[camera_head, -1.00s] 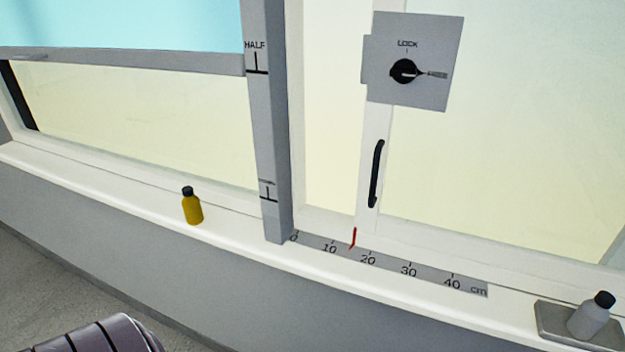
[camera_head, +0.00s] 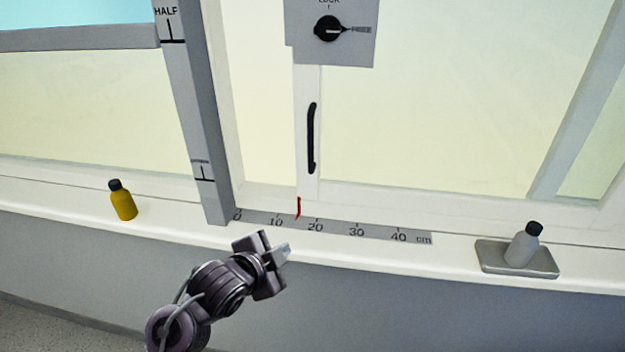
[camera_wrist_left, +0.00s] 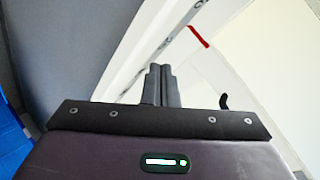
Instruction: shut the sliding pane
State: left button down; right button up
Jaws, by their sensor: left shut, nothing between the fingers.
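The sliding pane (camera_head: 440,115) stands partly open, with a pale gap between its left edge and the grey post. Its black upright handle (camera_head: 312,138) is on the left stile, and the red pointer (camera_head: 298,208) is between 10 and 20 on the cm scale (camera_head: 345,226). The rotary switch (camera_head: 329,29) above the handle points right, toward FREE. My left gripper (camera_head: 284,252) is shut and empty, below and left of the handle, in front of the sill. In the left wrist view its fingertips (camera_wrist_left: 160,68) are together; the handle (camera_wrist_left: 224,101) partly shows right of them. My right gripper is not in view.
The grey post (camera_head: 190,120) stands left of the gap. A yellow bottle (camera_head: 123,202) is on the sill (camera_head: 70,205) at left. A grey bottle (camera_head: 522,246) stands on a grey tray (camera_head: 490,262) at right. The sill front between post and tray looks clear.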

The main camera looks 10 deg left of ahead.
pick_arm(q)
notch_tip(320, 180, up, 16)
jog(key=w+d+m+t+h, duration=0.3)
jog(key=m+t+h, duration=0.15)
jog(key=m, duration=0.55)
jog(key=d+p+x, duration=0.1)
jog(key=p+x, duration=0.1)
jog(key=x, duration=0.7)
jog(key=shift+m+h, duration=0.3)
jog(key=shift+h, duration=0.05)
jog(key=a, duration=0.1)
jog(key=a+p, duration=0.1)
jog(key=a, duration=0.2)
jog(key=shift+w+r+p, duration=0.1)
jog(key=shift+w+p, duration=0.2)
jog(key=shift+p, duration=0.05)
jog(key=s+a+b, duration=0.1)
jog(key=a, duration=1.4)
jog(key=shift+a, duration=0.35)
